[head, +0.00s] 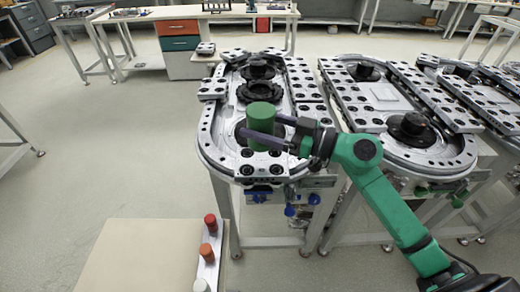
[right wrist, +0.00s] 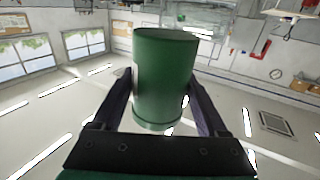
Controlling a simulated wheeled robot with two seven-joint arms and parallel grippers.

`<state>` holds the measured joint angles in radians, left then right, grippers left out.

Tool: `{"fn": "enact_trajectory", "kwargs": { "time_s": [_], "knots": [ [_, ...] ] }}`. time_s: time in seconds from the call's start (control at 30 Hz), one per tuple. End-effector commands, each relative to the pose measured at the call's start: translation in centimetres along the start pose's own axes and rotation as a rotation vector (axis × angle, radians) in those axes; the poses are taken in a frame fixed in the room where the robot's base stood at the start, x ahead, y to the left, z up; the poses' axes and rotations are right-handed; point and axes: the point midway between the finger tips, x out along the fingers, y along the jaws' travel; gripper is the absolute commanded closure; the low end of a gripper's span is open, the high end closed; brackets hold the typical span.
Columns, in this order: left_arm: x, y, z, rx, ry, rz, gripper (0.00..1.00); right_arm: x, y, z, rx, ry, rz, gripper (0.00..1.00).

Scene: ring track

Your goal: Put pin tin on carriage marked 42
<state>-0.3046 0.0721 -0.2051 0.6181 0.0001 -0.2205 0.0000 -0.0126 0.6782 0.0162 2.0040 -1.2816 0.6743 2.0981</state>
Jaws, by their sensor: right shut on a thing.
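A green tin (head: 264,117) is held between the dark fingers of my right gripper (head: 268,136), which reaches in from the right. It fills the middle of the right wrist view (right wrist: 165,80), with a finger on each side. In the head view the tin is upright over the near end of the ring track (head: 217,148). A dark round part beneath is mostly hidden by the tin and gripper; I cannot tell the gap. Dark round carriages (head: 258,92) sit farther along this track. No number 42 is readable. My left gripper is not in view.
A second track (head: 345,108) stands close on the right, with a dark round carriage (head: 411,127) at its near end.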

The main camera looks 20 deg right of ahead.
Motion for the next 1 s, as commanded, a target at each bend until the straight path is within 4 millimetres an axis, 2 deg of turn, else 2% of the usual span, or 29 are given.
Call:
{"fn": "enact_trajectory", "kwargs": {
  "time_s": [0.03,0.3,0.63,0.67,0.7,0.73,1.0],
  "knots": [
    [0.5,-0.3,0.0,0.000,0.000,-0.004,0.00,0.0,0.0,1.1,0.003,0.003,0.002,0.86],
    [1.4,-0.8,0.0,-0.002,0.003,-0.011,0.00,0.0,0.0,5.5,0.001,0.002,0.001,0.86],
    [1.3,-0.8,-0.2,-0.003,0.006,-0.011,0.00,0.0,-0.1,5.8,-0.002,0.001,0.000,0.86],
    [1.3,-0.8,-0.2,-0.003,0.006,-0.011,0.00,0.0,-0.1,5.9,-0.003,0.000,0.000,0.20],
    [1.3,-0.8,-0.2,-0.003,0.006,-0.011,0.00,0.0,-0.1,5.8,-0.003,0.001,0.000,0.05],
    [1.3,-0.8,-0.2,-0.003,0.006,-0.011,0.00,0.0,-0.1,5.8,-0.003,0.001,0.000,0.00],
    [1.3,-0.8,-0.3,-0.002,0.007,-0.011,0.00,0.0,-0.1,5.5,-0.003,0.001,0.000,0.00]
  ]
}}
